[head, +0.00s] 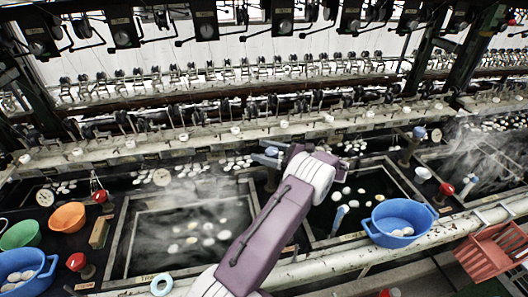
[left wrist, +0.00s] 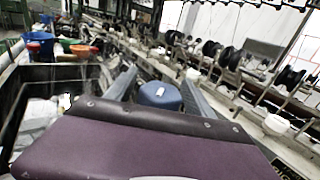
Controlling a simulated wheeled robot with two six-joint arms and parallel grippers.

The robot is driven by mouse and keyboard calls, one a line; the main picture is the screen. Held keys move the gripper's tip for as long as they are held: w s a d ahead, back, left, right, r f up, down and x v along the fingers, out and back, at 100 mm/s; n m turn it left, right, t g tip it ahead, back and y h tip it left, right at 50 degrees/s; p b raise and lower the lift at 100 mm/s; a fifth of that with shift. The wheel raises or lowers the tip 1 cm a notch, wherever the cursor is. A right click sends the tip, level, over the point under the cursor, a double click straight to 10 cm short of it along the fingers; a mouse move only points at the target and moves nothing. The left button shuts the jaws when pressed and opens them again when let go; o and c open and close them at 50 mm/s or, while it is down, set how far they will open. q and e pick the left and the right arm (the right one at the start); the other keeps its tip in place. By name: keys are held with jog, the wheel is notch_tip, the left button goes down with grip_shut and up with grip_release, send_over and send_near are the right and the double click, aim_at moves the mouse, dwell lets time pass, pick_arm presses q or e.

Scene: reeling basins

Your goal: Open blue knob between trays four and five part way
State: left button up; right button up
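A blue knob (head: 271,152) stands on the strip between two steaming basins, at the far end of my left arm. My left gripper (head: 272,156) is at this knob, with its fingers on either side. In the left wrist view the blue knob (left wrist: 160,96) sits between the two grey fingers, with narrow gaps that suggest they are not pressed on it. The knob's stem and lower part are hidden. My right gripper is not in view.
Basins with white cocoons lie left (head: 122,252) and right (head: 396,176) of my arm. A blue tub (head: 382,236) stands on the right front edge. Another blue knob (head: 419,132) and a red knob (head: 447,189) are farther right. Orange (head: 67,217) and green (head: 20,235) bowls stand left.

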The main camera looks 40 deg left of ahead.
pick_arm(q)
jog(key=b+v, duration=0.1)
jog(key=v, duration=0.8)
